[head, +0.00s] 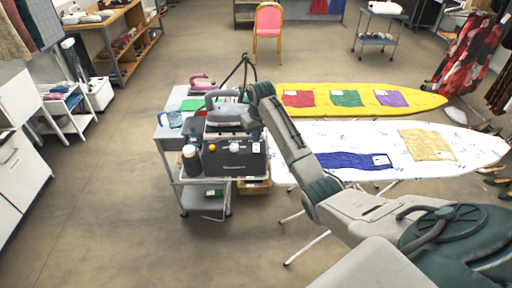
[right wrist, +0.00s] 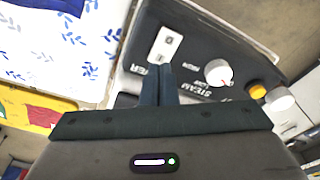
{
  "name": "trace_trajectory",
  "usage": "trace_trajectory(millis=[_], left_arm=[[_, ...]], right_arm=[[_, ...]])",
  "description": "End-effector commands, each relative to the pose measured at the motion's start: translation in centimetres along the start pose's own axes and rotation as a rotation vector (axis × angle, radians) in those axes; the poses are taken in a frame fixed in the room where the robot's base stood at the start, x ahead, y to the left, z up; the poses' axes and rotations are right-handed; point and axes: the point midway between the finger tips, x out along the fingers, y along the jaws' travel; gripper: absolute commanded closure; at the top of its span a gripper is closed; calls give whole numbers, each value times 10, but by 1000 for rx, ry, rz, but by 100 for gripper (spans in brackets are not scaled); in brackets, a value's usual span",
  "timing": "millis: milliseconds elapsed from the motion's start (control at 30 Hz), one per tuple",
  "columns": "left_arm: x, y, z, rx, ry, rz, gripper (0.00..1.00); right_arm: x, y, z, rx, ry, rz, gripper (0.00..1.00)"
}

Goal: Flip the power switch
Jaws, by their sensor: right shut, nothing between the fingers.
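The power switch (right wrist: 166,47) is a white rocker plate on the dark front panel of the steam station (head: 232,162), near partly hidden "POWER" lettering. In the head view it sits at the panel's right end. My right gripper (right wrist: 161,68) is shut and empty. Its fingertips are at the near edge of the switch plate and cover part of the lettering; I cannot tell whether they touch. In the head view my right gripper (head: 251,122) reaches down beside the station, its fingertips hard to make out. My left gripper is not in view.
A white knob (right wrist: 218,72) and an orange knob (right wrist: 257,90) sit on the same panel. A grey iron (head: 225,110) rests on the station, which stands on a cart (head: 192,196). A white ironing board (head: 350,140) is close on the right. Floor at left is free.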

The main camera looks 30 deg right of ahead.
Motion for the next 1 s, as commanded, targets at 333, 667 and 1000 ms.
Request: trace_trajectory(millis=[333,667,1000], left_arm=[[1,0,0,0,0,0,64],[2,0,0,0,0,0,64],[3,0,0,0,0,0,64]], right_arm=[[6,0,1,0,-1,0,100],[11,0,2,0,-1,0,100],[16,0,2,0,-1,0,100]])
